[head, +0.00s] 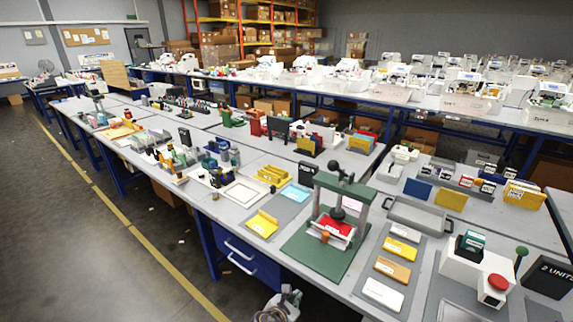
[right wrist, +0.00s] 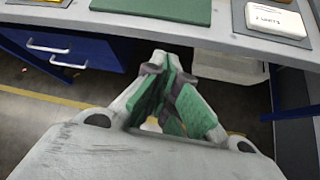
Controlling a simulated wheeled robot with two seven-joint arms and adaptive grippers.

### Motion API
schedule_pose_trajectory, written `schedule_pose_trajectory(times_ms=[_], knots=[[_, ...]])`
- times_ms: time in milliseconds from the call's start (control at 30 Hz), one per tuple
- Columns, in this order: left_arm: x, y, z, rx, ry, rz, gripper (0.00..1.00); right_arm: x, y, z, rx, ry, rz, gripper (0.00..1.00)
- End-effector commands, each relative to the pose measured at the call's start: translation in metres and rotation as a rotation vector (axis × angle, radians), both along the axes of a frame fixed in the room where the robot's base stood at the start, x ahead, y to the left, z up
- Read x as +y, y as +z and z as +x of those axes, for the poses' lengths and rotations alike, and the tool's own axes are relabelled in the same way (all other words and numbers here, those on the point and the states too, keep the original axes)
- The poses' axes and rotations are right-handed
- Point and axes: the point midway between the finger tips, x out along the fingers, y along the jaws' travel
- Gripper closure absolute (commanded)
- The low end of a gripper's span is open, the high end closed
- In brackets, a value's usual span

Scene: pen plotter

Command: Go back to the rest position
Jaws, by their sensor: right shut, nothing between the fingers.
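My right gripper (head: 288,294) shows at the bottom edge of the head view, low in front of the long table. In the right wrist view my right gripper (right wrist: 166,62) has its green-padded fingers brought together at the tips, with nothing held. It is apart from the table edge (right wrist: 230,40) that runs across the top of that view. My left gripper is not in view.
A green press (head: 325,255) with a red piece stands near the table's front edge. Blue drawers (head: 250,262) with metal handles hang under the table, left of my right gripper. A red button box (head: 494,288) stands at right.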

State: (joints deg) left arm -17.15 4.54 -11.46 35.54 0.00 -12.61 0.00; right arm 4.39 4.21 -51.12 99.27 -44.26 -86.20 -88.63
Motion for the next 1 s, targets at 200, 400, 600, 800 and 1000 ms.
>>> schedule_pose_trajectory(times_ms=[200, 400, 600, 800, 1000], knots=[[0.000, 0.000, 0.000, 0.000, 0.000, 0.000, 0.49, -0.019, -0.007, -0.015, 0.023, -0.162, 0.198, 1.00], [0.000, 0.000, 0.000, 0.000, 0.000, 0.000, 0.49, -0.044, -0.013, -0.036, 0.040, -0.394, 0.444, 1.00], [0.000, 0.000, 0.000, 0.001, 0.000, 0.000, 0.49, -0.071, -0.015, -0.056, 0.044, -0.642, 0.667, 1.00], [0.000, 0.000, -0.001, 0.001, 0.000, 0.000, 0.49, -0.099, -0.014, -0.078, 0.034, -0.899, 0.864, 1.00], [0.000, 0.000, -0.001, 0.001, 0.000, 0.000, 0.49, -0.127, -0.008, -0.101, 0.010, -1.157, 1.040, 1.00]])
